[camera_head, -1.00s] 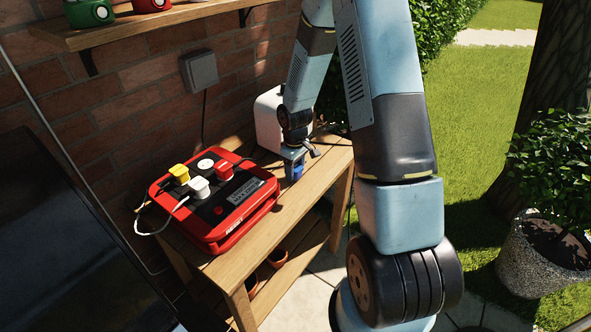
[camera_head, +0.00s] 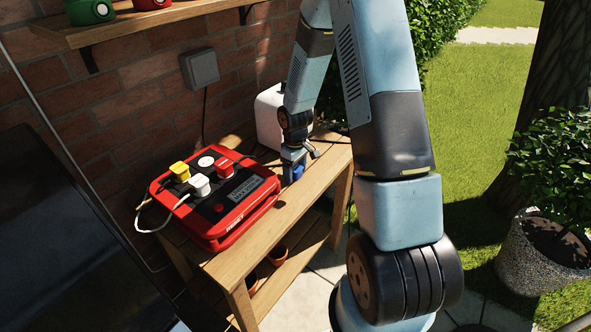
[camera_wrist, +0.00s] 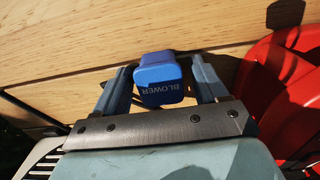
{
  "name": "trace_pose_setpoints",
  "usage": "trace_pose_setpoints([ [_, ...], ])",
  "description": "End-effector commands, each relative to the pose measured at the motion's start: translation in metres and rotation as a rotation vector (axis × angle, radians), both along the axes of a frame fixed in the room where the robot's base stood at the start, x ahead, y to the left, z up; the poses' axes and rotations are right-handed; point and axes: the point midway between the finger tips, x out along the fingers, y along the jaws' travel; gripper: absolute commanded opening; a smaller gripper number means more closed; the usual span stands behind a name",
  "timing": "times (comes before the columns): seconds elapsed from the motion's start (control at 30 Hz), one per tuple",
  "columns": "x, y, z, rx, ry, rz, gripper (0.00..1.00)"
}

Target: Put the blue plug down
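The blue plug (camera_wrist: 158,78), lettered BLOWER, is at the wooden table top between the two fingers of my gripper (camera_wrist: 161,82) in the wrist view. A narrow gap shows on each side of it, so my gripper looks open around it. In the head view, the blue plug (camera_head: 292,173) is a small patch under my gripper (camera_head: 292,158), near the table's right part. The fingertips are partly hidden there, and the plug's underside is out of sight.
A red power box (camera_head: 240,232) with yellow (camera_head: 180,171), white (camera_head: 199,186) and red (camera_head: 224,166) plugs stands on the table (camera_head: 222,268) left of my gripper. A white box (camera_head: 268,118) stands behind. A dark cable (camera_wrist: 225,50) runs by the plug. Bare wood lies in front.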

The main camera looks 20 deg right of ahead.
Motion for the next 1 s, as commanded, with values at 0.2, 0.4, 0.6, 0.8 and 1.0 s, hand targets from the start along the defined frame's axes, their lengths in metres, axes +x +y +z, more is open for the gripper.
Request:
trace_pose_setpoints([
  [0.2,0.0,0.0,0.0,0.0,0.0,-0.001,0.76],
  [0.4,0.001,-0.001,0.008,0.0,-0.004,-0.002,0.76],
  [0.6,0.001,-0.001,0.037,0.0,-0.004,-0.003,0.76],
  [0.8,0.001,-0.001,0.075,0.0,-0.005,-0.002,0.76],
  [1.0,0.001,-0.001,0.108,-0.001,-0.004,-0.002,0.76],
])
